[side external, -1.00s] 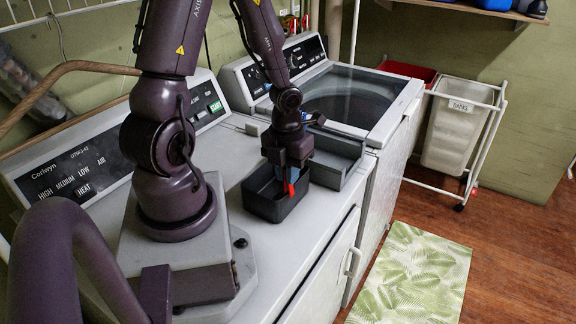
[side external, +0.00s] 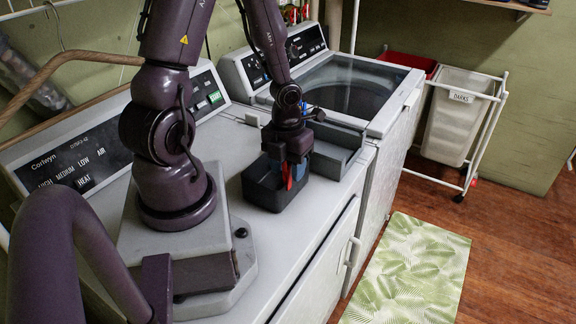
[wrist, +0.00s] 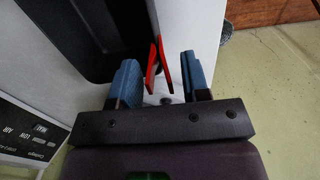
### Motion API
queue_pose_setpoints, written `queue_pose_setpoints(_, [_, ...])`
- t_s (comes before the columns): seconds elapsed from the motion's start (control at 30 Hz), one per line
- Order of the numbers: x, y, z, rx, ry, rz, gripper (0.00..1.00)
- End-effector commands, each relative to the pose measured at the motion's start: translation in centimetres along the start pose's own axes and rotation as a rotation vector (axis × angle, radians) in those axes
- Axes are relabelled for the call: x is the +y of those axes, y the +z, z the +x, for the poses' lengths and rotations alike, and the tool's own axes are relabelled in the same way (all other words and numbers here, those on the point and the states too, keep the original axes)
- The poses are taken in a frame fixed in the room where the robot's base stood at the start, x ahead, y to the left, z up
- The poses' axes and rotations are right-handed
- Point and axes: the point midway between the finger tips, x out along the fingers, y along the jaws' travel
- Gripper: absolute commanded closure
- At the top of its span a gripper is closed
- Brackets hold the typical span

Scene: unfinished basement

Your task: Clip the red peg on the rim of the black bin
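The black bin (side external: 262,193) sits on the white machine top; part of it shows at the upper left of the wrist view (wrist: 80,40). The red peg (wrist: 158,66) stands at the bin's right edge in the wrist view, its two handles spread towards my gripper. It shows small in the side view (side external: 289,182), at the bin's near rim. Its far end looks to be at the rim, but I cannot see the jaws clearly. My gripper (wrist: 160,82) is open, with one blue finger on each side of the peg and a gap to both.
A grey tray (side external: 335,150) stands just behind the bin, beside the washer (side external: 350,90). The machine top's front edge (side external: 318,240) is close to the bin. A leaf-patterned mat (side external: 410,270) lies on the floor below.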

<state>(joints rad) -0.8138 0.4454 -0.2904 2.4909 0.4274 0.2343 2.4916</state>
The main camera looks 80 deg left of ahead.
Motion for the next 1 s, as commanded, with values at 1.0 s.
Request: queue_pose_setpoints(1.0, [0.0, 0.1, -11.8, -0.004, 0.003, -0.001, 0.57])
